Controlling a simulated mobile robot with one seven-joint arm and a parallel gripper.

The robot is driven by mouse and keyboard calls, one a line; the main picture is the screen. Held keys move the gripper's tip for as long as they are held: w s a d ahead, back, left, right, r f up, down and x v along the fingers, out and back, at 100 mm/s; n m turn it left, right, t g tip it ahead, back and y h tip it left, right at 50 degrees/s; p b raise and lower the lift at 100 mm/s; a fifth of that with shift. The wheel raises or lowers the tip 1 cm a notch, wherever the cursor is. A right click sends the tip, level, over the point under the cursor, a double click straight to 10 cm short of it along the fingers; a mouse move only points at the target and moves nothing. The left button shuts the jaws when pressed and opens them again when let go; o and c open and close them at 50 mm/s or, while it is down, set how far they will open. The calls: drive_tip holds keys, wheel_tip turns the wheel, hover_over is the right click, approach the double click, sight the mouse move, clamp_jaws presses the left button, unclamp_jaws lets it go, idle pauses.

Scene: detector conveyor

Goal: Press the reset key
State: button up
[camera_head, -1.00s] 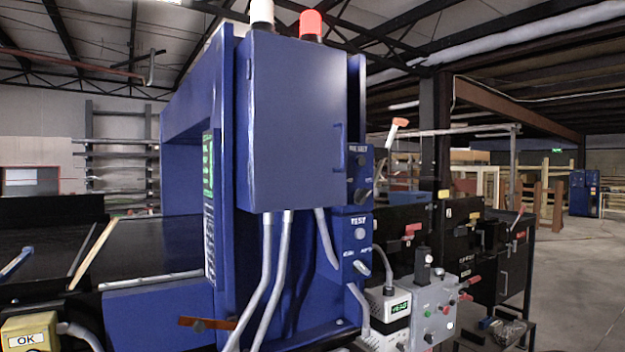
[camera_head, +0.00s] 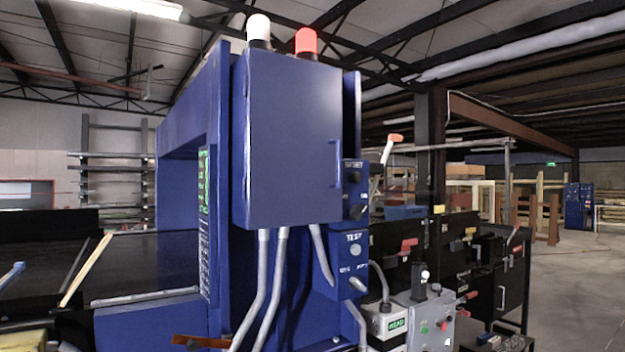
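No key with a readable reset label shows in this view. A tall blue detector cabinet (camera_head: 288,140) stands in the middle. On its left side is a narrow dark panel with a green-lit display (camera_head: 204,180) above rows of small pale keys (camera_head: 206,260), seen at a steep angle; the key labels are too small to read. On its right are a small blue box (camera_head: 355,190) with dark knobs and a blurred label, and below it a blue box marked TEST (camera_head: 355,262) with a pale round button and a lever. My gripper is not in view.
A white beacon (camera_head: 258,30) and a red beacon (camera_head: 306,42) top the cabinet. A dark conveyor (camera_head: 150,262) runs left. Grey conduits (camera_head: 257,300) hang below the cabinet. A grey control box (camera_head: 425,320) and black cabinets (camera_head: 470,262) stand right. Open floor (camera_head: 575,275) lies far right.

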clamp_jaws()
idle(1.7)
